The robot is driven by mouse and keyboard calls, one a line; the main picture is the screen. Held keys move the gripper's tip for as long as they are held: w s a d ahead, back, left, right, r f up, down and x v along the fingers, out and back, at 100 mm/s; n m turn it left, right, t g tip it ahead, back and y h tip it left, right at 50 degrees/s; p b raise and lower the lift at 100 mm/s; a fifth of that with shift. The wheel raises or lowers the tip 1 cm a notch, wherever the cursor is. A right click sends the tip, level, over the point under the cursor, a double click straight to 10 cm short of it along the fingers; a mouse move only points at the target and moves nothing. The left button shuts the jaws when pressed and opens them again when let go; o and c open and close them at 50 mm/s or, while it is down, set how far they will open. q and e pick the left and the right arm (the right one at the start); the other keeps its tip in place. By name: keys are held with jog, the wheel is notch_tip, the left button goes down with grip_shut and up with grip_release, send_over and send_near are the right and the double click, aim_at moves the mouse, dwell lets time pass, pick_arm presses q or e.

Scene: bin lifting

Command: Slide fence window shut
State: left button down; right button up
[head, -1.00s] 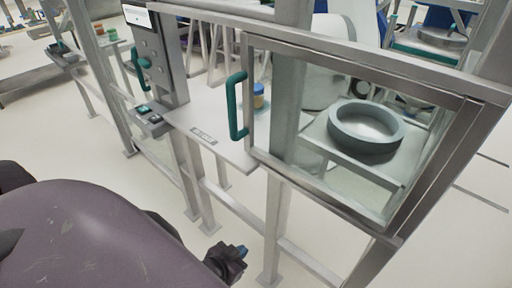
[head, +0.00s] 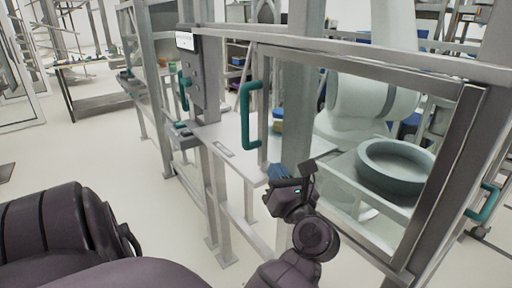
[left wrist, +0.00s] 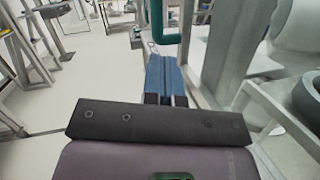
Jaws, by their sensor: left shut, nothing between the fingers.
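The fence window is a clear pane in a grey metal frame (head: 365,62), on the right half of the head view. Its teal handle (head: 245,115) stands upright on the left edge of the frame. Left of the handle is an open gap above a white shelf. My left gripper (head: 277,172) has blue fingers, shut and empty, just below and right of the handle in the head view, apart from it in the picture. In the left wrist view the shut fingers (left wrist: 165,80) point toward the lower end of the teal handle (left wrist: 167,22). My right gripper is out of view.
A post with a control panel (head: 202,75) stands left of the gap. Another teal handle (head: 184,92) is by it, and one more (head: 485,203) is at the far right. Behind the pane is a round grey ring (head: 397,168).

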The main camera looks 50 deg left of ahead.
aim_at(248, 147)
pick_arm(q)
jog(key=w+a+n, duration=0.1)
jog(key=a, duration=0.3)
jog(key=w+a+f+n+g+h, duration=0.1)
jog(key=a, duration=0.4)
jog(key=w+a+f+n+h, duration=0.1)
jog(key=a, duration=0.4)
jog(key=shift+w+f+p, duration=0.15)
jog(key=shift+w+p, duration=0.1)
jog(key=shift+p, duration=0.1)
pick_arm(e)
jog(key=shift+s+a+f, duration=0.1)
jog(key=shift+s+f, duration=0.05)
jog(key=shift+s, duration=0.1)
